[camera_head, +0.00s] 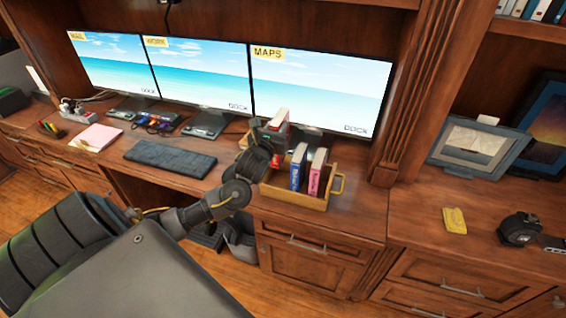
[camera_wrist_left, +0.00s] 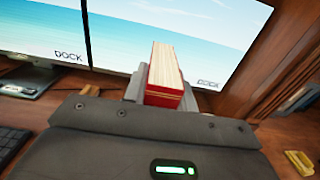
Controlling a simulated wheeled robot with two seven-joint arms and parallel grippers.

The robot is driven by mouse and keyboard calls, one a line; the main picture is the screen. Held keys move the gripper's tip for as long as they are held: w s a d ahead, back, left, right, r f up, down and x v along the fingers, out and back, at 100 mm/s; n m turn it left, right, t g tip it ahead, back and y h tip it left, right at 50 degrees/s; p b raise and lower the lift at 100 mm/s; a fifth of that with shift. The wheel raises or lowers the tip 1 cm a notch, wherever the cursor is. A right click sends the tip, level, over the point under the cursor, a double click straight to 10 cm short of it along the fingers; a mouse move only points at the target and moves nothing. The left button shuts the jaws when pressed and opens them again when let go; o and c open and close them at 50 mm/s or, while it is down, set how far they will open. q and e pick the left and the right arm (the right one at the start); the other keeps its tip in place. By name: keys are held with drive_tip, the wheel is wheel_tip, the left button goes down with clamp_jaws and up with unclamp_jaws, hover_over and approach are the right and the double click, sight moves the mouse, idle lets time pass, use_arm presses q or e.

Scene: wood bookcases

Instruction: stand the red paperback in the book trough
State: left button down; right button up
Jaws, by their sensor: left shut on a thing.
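The red paperback (camera_head: 279,118) is held upright by my left gripper (camera_head: 270,136), above the left end of the book trough. In the left wrist view the red paperback (camera_wrist_left: 164,90) shows its pale page edges and red cover, between the jaws beyond the dark gripper body. The wooden book trough (camera_head: 290,198) has handles at its ends and stands on the desk. A blue book (camera_head: 297,167) and a pink book (camera_head: 317,173) stand in it. The trough's left part is hidden behind my gripper and wrist. My right gripper is not in view.
Three monitors (camera_head: 320,88) stand behind the trough. A keyboard (camera_head: 170,158) and pink notepad (camera_head: 96,138) lie to the left. A picture frame (camera_head: 474,146), yellow block (camera_head: 454,220) and tape measure (camera_head: 519,229) are on the right counter. The desk right of the trough is clear.

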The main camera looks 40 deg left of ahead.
use_arm(q)
wheel_tip(320, 180, down, 12)
drive_tip(key=shift+f, duration=0.1)
idle(0.5)
drive_tip(key=c, duration=1.1)
unclamp_jaws()
drive_tip(key=shift+f, duration=0.15)
drive_tip(key=v, duration=1.2)
drive_tip(key=shift+b, duration=0.4)
